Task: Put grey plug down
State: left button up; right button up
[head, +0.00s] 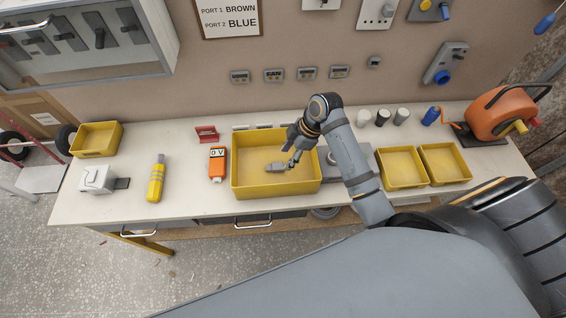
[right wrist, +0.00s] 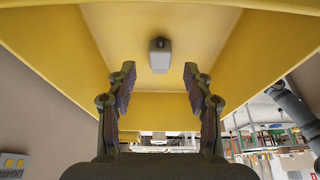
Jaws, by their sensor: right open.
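The grey plug (head: 276,167) lies on the floor of the large yellow tray (head: 236,180) in the middle of the bench. My right gripper (head: 291,157) is over this tray, just above and right of the plug in the head view. In the right wrist view the right gripper (right wrist: 159,80) is open and empty, its two fingers apart. The grey plug (right wrist: 160,56) shows beyond the fingertips, in line with the gap between them, and nothing touches it. The tray's yellow walls (right wrist: 57,45) surround the view. My left gripper is not in view.
An orange meter (head: 217,165) and a yellow tool (head: 156,180) lie left of the tray. Two smaller yellow trays (head: 402,168) stand to the right, with several small cylinders (head: 382,117) and an orange reel (head: 497,112) behind. Bare bench shows near the yellow tool.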

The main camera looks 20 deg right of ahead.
jog(key=v, duration=0.6)
jog(key=shift+d+r+b, duration=0.2)
jog(key=shift+r+b, duration=0.15)
jog(key=shift+s, duration=0.1)
